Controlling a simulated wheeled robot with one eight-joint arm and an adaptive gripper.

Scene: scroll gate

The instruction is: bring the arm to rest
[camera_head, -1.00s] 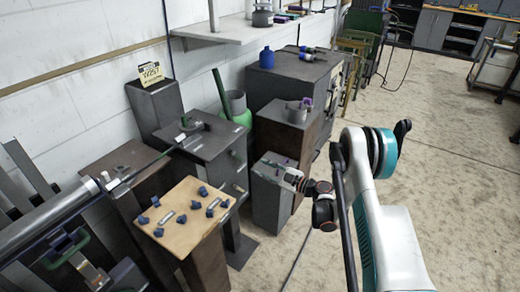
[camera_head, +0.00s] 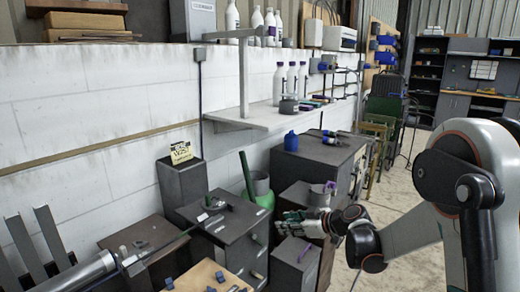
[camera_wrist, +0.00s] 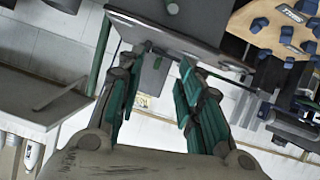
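My arm (camera_head: 410,232) reaches in from the right in the head view, bent with its elbow close to the camera. My gripper (camera_head: 292,224) points left, in front of the dark cabinets; whether it touches anything there I cannot tell. In the wrist view my gripper (camera_wrist: 158,68) has its two teal-padded fingers spread apart, with nothing held between them.
Grey cabinets (camera_head: 230,232) and a low grey box (camera_head: 296,265) stand near my gripper. A wooden-topped stand (camera_head: 205,277) with blue pieces is at the lower left. A shelf (camera_head: 262,120) with bottles is on the wall. Some floor is free at the right.

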